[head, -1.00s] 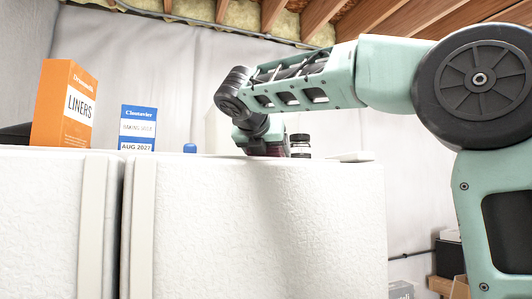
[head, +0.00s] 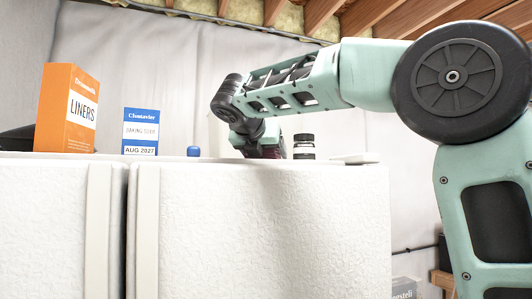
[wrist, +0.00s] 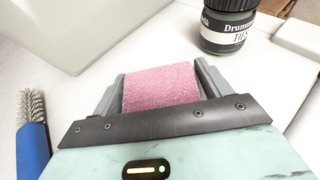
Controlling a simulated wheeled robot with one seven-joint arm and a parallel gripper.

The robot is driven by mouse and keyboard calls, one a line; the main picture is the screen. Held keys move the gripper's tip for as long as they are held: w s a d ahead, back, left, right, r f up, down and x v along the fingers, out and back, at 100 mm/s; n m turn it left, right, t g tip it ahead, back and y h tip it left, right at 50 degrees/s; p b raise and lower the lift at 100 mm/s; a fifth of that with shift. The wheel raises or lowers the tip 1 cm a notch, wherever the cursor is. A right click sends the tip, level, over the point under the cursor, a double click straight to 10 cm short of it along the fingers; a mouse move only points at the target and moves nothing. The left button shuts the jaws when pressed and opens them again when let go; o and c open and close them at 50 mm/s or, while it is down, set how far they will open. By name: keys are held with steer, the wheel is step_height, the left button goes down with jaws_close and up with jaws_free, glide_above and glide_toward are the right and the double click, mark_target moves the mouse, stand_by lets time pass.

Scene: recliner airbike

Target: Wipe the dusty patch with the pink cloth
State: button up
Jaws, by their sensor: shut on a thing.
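The pink cloth (wrist: 161,84) is a textured pink block held between the fingers of my gripper (wrist: 160,82) in the wrist view. My gripper is shut on it, just above or on the white top surface (wrist: 90,100); I cannot tell whether the cloth touches. In the head view my gripper (head: 262,152) is low over the top of the white fridge-like cabinet (head: 260,210). The cloth is barely visible there. I cannot make out a dusty patch in either view.
A black-lidded jar (wrist: 228,27) stands right of my gripper, also in the head view (head: 304,147). A blue-handled brush (wrist: 33,140) lies to the left. An orange liners box (head: 68,110) and a blue-and-white box (head: 141,131) stand farther left on the cabinet top.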

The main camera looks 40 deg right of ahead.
steer(key=shift+s+a+f, duration=0.15)
steer(key=shift+s+a, duration=0.95)
steer(key=shift+a, duration=0.1)
steer(key=shift+w+p, duration=0.5)
steer(key=shift+w, duration=0.35)
steer(key=shift+w+d+r, duration=0.2)
steer(key=shift+w+d, duration=0.1)
steer(key=shift+w, duration=0.4)
steer(key=shift+s+a+f+b, duration=0.15)
steer(key=shift+s+b, duration=0.15)
steer(key=shift+s, duration=0.5)
steer(key=shift+s+a, duration=0.1)
steer(key=shift+s, duration=0.7)
steer(key=shift+w+d+p, duration=0.2)
steer(key=shift+w+p, duration=0.2)
steer(key=shift+w, duration=1.15)
steer(key=shift+s+a+b, duration=0.2)
steer(key=shift+s+b, duration=0.2)
steer(key=shift+s, duration=1.2)
steer(key=shift+w+d+p, duration=0.2)
steer(key=shift+w+p, duration=0.2)
steer(key=shift+w, duration=1.25)
steer(key=shift+s+a+b, duration=0.1)
steer(key=shift+s+b, duration=0.35)
steer(key=shift+s, duration=0.55)
steer(key=shift+s+a, duration=0.15)
steer(key=shift+s, duration=0.4)
